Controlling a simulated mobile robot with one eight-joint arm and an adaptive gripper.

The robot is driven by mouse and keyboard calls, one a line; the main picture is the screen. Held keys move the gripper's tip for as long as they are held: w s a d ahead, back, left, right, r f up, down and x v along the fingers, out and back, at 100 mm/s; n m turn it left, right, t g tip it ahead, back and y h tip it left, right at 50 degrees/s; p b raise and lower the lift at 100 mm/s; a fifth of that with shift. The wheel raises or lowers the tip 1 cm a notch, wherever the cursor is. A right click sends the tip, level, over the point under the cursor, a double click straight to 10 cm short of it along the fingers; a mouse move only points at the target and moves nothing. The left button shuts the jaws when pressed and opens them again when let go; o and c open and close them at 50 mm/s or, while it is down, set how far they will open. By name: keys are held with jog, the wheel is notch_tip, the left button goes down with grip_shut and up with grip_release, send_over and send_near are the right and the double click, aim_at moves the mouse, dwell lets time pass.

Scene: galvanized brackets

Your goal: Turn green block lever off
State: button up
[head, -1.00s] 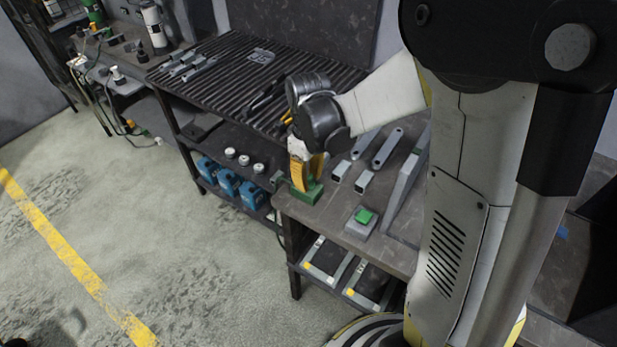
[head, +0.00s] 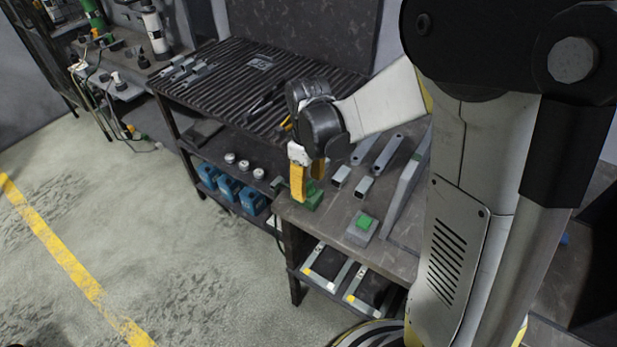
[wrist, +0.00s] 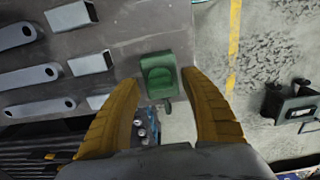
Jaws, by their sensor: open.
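The green block (wrist: 160,75) sits near the corner of the grey workbench, and its lever (wrist: 168,106) sticks out toward the bottom of the wrist view. The block (head: 313,196) also shows in the head view, partly hidden behind my gripper's yellow fingers. My gripper (wrist: 160,82) is open and points down at the block. In the wrist view one finger lies on each side of the block and lever, with gaps between. Nothing is held. I cannot tell whether a finger touches the block.
A grey box with a green button (head: 365,222) stands on the workbench (head: 335,208) to the right. Grey brackets (head: 387,152) and short square tubes (head: 341,176) lie behind it. A ribbed dark table (head: 225,82) adjoins at the left. Blue containers (head: 229,187) stand on its lower shelf.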

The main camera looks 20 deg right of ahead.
aim_at(309, 183)
notch_tip(309, 183, up, 12)
dwell(0.4)
jog(key=shift+f, duration=0.1)
jog(key=s+r+m+t, duration=0.2)
jog(key=s+m+t, duration=0.5)
jog(key=s, duration=0.5)
jog(key=shift+s, duration=0.4)
